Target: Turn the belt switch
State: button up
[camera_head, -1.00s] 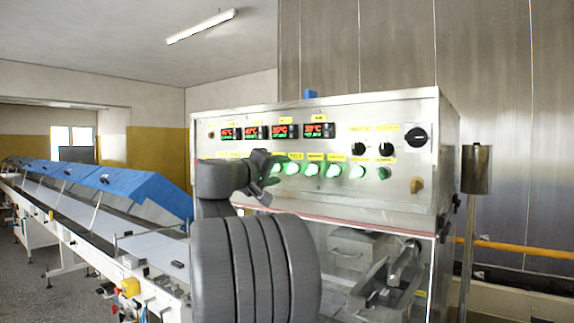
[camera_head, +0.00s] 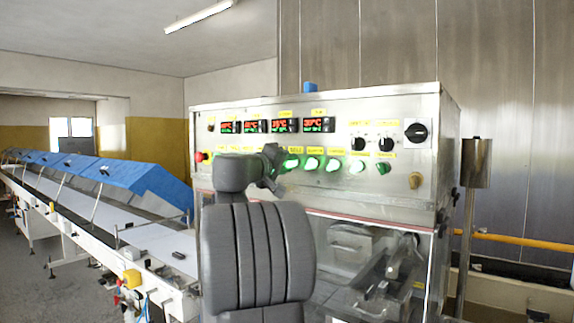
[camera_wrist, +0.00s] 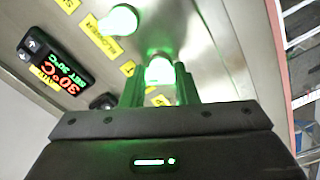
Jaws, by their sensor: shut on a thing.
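The control panel (camera_head: 330,180) has a row of lit green switches, including one (camera_head: 312,163) just right of my gripper. In the head view my gripper (camera_head: 271,168) is at the left part of this row, partly hidden by my own arm. In the wrist view my gripper (camera_wrist: 160,87) is shut on a lit green switch (camera_wrist: 159,70), with one finger on each side. Another lit switch (camera_wrist: 118,20) is just beyond it. The yellow labels are too blurred to tell for sure which one is the belt switch.
Red and green temperature displays (camera_head: 285,125) sit above the switches. A red button (camera_head: 201,157) is at the panel's left edge. Black rotary knobs (camera_head: 416,133) are at the right. A long conveyor with blue covers (camera_head: 150,182) runs along the left.

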jog(key=shift+n, duration=0.3)
jog(key=shift+n+p, duration=1.65)
jog(key=shift+n, duration=4.05)
jog(key=o, duration=1)
jog(key=b+v, duration=0.4)
jog(key=v, duration=1)
